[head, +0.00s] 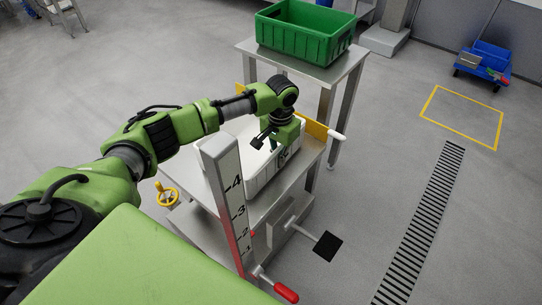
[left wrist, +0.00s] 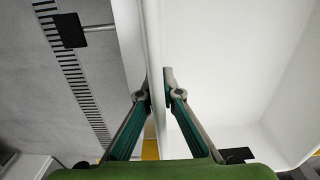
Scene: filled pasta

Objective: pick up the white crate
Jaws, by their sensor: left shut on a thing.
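The white crate (head: 263,181) sits on a steel-topped stand (head: 304,170) in the middle of the head view, partly hidden by my left arm and a grey post. My left gripper (head: 281,156) is at the crate's right side wall. In the left wrist view the two fingers of my left gripper (left wrist: 158,97) straddle the thin rim of the white crate (left wrist: 153,45), one finger outside and one inside, shut on the wall. The crate's inside looks plain white and empty where it shows. My right gripper is not in view.
A numbered post (head: 226,195) with a red handle (head: 286,292) stands close in front of the crate. A green crate (head: 298,44) is on a steel table (head: 330,74) behind. A black pedal (head: 327,246) sticks out to the right. The floor right, past a drain grate (head: 425,220), is mostly clear.

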